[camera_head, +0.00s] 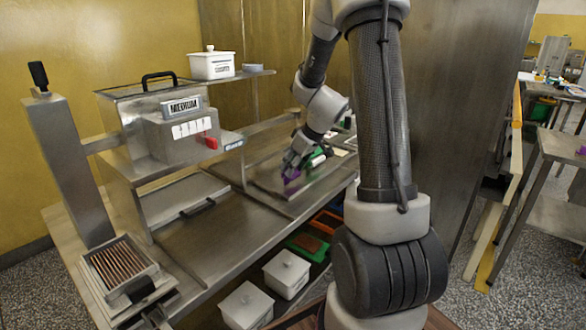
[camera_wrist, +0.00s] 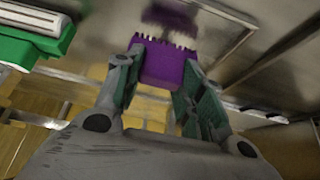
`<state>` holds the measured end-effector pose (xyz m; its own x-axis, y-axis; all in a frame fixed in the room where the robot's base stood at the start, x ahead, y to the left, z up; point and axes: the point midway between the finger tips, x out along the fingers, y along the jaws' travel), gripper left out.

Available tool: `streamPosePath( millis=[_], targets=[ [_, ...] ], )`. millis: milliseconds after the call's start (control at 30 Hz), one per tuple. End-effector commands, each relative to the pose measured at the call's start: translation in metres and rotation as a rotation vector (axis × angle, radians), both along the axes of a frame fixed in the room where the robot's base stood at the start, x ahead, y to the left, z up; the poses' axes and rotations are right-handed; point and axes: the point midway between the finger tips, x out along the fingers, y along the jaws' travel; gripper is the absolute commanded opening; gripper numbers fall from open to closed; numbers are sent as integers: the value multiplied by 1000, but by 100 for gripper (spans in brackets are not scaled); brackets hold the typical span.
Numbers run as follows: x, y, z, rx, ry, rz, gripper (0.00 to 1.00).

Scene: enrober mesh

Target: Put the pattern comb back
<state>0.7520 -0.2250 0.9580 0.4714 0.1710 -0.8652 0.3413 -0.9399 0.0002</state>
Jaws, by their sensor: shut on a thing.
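The pattern comb (camera_wrist: 164,68) is a purple block with small teeth along its edge. In the wrist view it sits between the two fingers of my gripper (camera_wrist: 166,85), which is shut on it. In the head view the purple comb (camera_head: 291,175) shows small at my gripper (camera_head: 292,168), above the steel worktop right of the machine. A darker purple shape lies past the comb in the wrist view and looks like its reflection in the steel. Whether the comb touches the surface cannot be told.
A green and white item (camera_wrist: 36,40) lies close left of my gripper in the wrist view. The steel machine (camera_head: 180,130) with a MEDIUM sign stands to the left. White lidded boxes (camera_head: 287,272) stand below the worktop. The steel plate (camera_head: 215,235) in front is clear.

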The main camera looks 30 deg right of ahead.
Motion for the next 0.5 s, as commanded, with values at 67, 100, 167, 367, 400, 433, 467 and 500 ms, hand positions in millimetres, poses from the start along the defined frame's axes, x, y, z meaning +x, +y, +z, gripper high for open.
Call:
streamPosePath(
  millis=[67,100,167,367,400,433,467,500],
  targets=[
    [0,0,-8,1,1,-2,18],
    [0,0,-10,0,0,0,18],
    [0,0,-10,-1,0,-1,18],
    [0,0,-10,0,0,0,18],
    [0,0,-11,0,0,0,18],
    [0,0,-12,0,0,-1,18],
    [0,0,-13,0,0,-1,18],
    [0,0,-13,0,0,-1,46]
  ],
)
